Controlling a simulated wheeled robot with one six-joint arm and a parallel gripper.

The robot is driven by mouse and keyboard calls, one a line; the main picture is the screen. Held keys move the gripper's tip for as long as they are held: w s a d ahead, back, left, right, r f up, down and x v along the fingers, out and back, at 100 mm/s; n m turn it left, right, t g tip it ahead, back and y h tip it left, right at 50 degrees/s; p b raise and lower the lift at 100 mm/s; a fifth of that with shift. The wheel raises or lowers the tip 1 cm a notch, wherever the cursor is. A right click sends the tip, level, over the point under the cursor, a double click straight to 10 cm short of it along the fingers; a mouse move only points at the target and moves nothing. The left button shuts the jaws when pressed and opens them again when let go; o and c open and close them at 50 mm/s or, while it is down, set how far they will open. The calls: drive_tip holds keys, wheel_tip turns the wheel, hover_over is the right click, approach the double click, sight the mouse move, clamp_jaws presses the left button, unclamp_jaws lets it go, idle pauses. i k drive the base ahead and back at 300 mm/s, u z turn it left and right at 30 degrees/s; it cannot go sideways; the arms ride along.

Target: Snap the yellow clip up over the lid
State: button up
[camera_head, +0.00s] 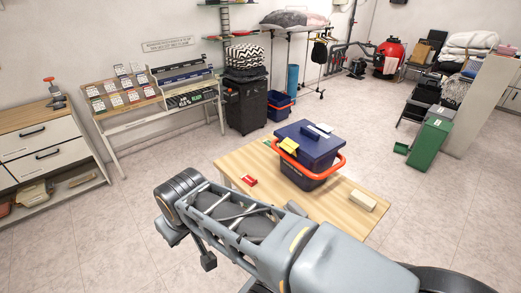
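A dark blue box (305,176) stands on the wooden table, with an orange-red handle (322,174) around its upper body. Its dark blue lid (311,149) is on top and bears a raised blue piece. The yellow clip (288,145) is at the lid's left edge and looks tilted outward; at this size I cannot tell whether it grips the lid. My grey arm crosses the foreground, in front of the table and apart from the box. I cannot make out my gripper's fingers in this view.
The wooden table (240,161) also holds a small red object (249,181) to the left of the box and a pale beige block (363,200) to the right. A black wheeled bin (246,103) stands behind. A green bin (428,143) stands at right. Open floor surrounds the table.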

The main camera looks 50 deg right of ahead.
sight(288, 144)
drive_tip(key=u, duration=0.65)
drive_tip(key=i, duration=0.3)
drive_tip(key=z, duration=1.9)
